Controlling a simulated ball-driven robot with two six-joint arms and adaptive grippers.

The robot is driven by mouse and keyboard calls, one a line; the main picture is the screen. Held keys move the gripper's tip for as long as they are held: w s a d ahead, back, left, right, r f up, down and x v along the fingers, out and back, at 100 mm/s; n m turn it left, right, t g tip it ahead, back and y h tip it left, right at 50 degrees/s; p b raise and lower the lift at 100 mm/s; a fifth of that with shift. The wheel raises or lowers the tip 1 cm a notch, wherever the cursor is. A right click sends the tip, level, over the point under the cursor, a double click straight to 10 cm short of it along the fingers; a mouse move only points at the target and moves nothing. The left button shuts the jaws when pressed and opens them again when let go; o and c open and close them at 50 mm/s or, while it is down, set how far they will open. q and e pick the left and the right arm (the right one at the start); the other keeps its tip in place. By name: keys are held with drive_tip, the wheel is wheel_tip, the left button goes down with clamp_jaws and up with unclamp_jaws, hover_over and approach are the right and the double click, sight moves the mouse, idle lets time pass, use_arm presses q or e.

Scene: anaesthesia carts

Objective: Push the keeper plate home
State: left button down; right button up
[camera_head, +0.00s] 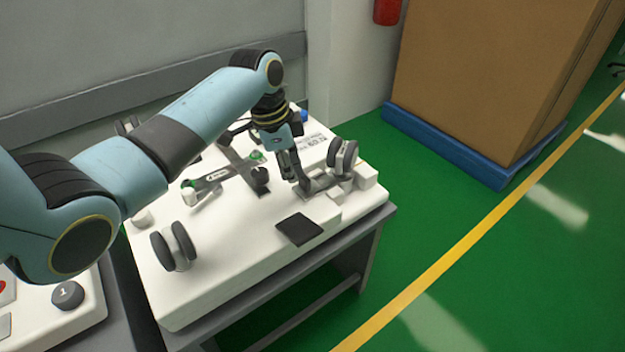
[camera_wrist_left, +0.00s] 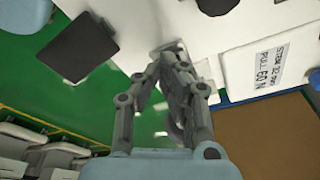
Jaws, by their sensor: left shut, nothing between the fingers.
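My left gripper (camera_head: 304,186) is shut and empty, pointing down over the right part of the white bench-top panel (camera_head: 225,270). Its fingertips are at a small grey metal plate (camera_head: 319,184), probably the keeper plate, which lies between low white blocks. I cannot tell whether they touch. In the left wrist view the closed fingers (camera_wrist_left: 174,50) cover much of a pale grey piece (camera_wrist_left: 158,52) at the panel's edge. My right gripper is not in view.
A twin grey wheel (camera_head: 342,158) stands just behind the plate; another (camera_head: 173,246) is at the front left. A black square pad (camera_head: 299,229) lies in front.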

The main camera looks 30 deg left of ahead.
sight(302, 184)
use_arm(q)
drive_tip(key=shift+f, duration=0.1)
idle(0.3)
drive_tip(key=shift+s+f+b, duration=0.15)
drive_tip(key=shift+f+b, duration=0.45)
drive_tip(key=shift+f, duration=0.8)
drive_tip(key=shift+f+b, duration=0.45)
drive_tip(key=shift+f, duration=0.4)
drive_tip(key=shift+w, duration=0.2)
drive_tip(key=shift+w+d, duration=0.1)
drive_tip(key=shift+w+d+b, duration=0.3)
drive_tip(key=shift+w+d, duration=0.05)
drive_tip(key=shift+w, duration=0.45)
drive_tip(key=shift+w+d+b, duration=0.25)
drive_tip(key=shift+w+d, duration=0.05)
drive_tip(key=shift+w, duration=0.45)
drive_tip(key=shift+s+r, duration=0.1)
drive_tip(key=shift+s+a+p, duration=0.3)
drive_tip(key=shift+s+p, duration=0.2)
drive_tip(key=shift+p, duration=0.3)
